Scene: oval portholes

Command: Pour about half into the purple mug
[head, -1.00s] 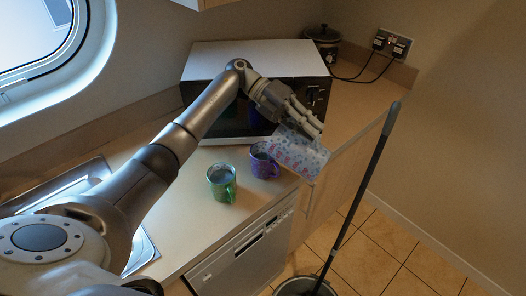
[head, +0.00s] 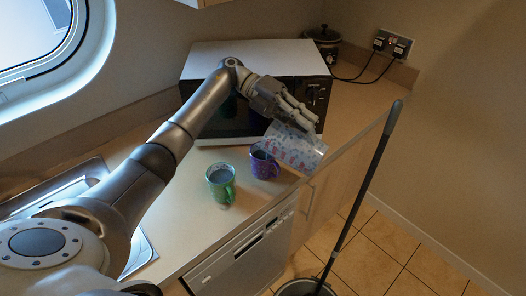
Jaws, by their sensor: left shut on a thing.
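The purple mug (head: 262,161) stands upright on the counter, with its handle to the right. My left gripper (head: 303,123) is shut on a patterned carton (head: 295,150), pale with pink and blue marks. The carton is tilted, its lower left side right by the mug's rim and partly covering the mug's right side. I cannot see a stream. A green mug (head: 221,184) stands upright to the left and nearer, with something greyish inside. My right gripper is not in view.
A microwave (head: 250,58) stands behind the mugs, close to my arm. A sink (head: 75,185) is at the left. A small cooker (head: 325,42) and plugged sockets (head: 392,45) are at the back right.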

